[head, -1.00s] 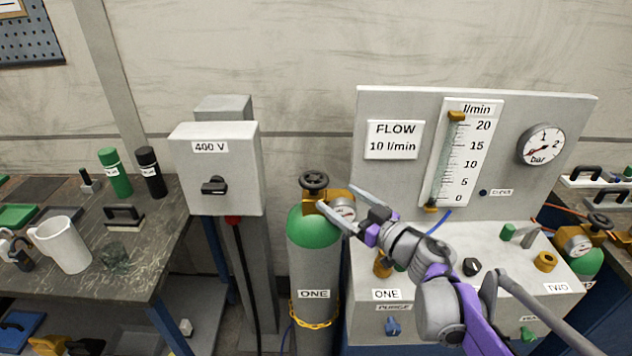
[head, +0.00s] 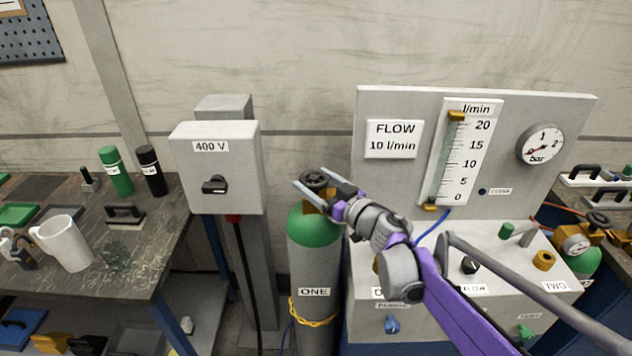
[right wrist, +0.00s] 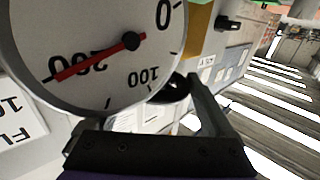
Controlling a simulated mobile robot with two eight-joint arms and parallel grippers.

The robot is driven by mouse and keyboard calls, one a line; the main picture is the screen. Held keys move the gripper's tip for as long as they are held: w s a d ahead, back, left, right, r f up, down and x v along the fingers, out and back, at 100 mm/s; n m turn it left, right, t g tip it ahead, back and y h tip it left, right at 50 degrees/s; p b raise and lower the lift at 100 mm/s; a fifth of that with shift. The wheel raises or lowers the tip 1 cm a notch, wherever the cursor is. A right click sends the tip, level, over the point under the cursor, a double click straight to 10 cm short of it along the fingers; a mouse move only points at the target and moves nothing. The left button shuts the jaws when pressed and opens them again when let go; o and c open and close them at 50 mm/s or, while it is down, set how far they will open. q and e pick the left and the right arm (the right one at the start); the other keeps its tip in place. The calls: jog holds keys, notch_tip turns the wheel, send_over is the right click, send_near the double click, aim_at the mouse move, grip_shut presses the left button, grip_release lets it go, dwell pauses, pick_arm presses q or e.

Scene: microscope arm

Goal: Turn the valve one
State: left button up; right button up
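A green-topped grey cylinder labelled ONE (head: 315,262) stands in the middle of the head view. Its dark handwheel valve (head: 315,179) sits on a brass fitting at the top. My right gripper (head: 309,178) is at the handwheel, fingers apart, one on each side of it in the picture. I cannot tell whether they touch it. In the right wrist view, the round gauge (right wrist: 95,45) fills the upper left, its red needle near 200. One finger (right wrist: 208,105) shows there beside a dark part. The gripper hides the gauge in the head view. My left gripper is not in view.
A grey 400 V switch box (head: 217,168) stands left of the cylinder. A flow panel (head: 390,185) and its box of knobs are at the right, partly behind my right arm. A workbench with a white mug (head: 66,243) is at the left.

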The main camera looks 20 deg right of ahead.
jog(key=c, duration=0.7)
jog(key=shift+w+d+f+n+g+y+b, duration=0.1)
jog(key=shift+n+g+y+b, duration=0.3)
jog(key=shift+y, duration=0.2)
jog(key=shift+d+f+n+g+y+b, duration=0.1)
jog(key=shift+n+g+y+b, duration=0.2)
jog(key=shift+n+y, duration=0.25)
jog(key=shift+r+n+g+y, duration=0.15)
jog(key=shift+n+g+y, duration=0.75)
jog(key=shift+y, duration=0.25)
jog(key=shift+n+g+y, duration=0.95)
jog(key=shift+g+y, duration=0.15)
jog(key=shift+g, duration=0.1)
jog(key=o, duration=1.1)
jog(key=b+v, duration=0.1)
jog(key=v, duration=0.9)
jog(key=shift+s+d, duration=0.25)
jog(key=shift+d, duration=0.05)
